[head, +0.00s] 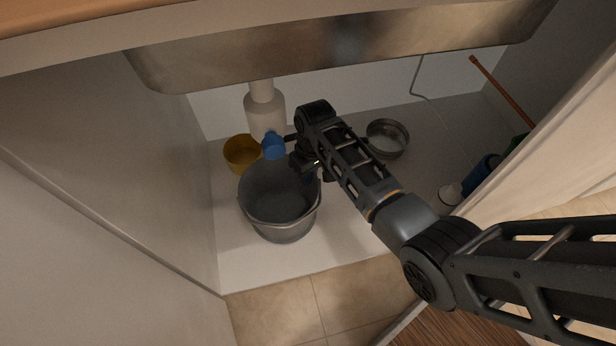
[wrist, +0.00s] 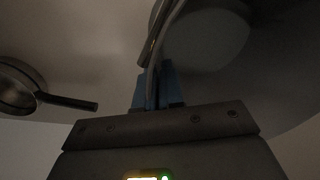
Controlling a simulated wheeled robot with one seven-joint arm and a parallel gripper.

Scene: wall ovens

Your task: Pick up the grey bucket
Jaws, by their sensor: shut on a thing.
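The grey bucket (head: 284,232) stands upright on the white cabinet floor under the sink, with its thin handle lying down along its front. My gripper (head: 301,163) reaches in from the right to the bucket's back right rim. In the wrist view, my gripper's blue fingers (wrist: 157,88) are shut on the rim of the bucket (wrist: 205,40). The arm hides part of the bucket's right rim in the head view. The bucket looks empty inside, though its depth is in shadow.
A yellow container (head: 241,153) and a blue object (head: 273,146) are close behind the bucket, below the white drain pipe (head: 264,108). A round metal pan (head: 387,138) lies to the right. The steel sink (head: 340,48) hangs above. The left cabinet wall (head: 150,170) is near.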

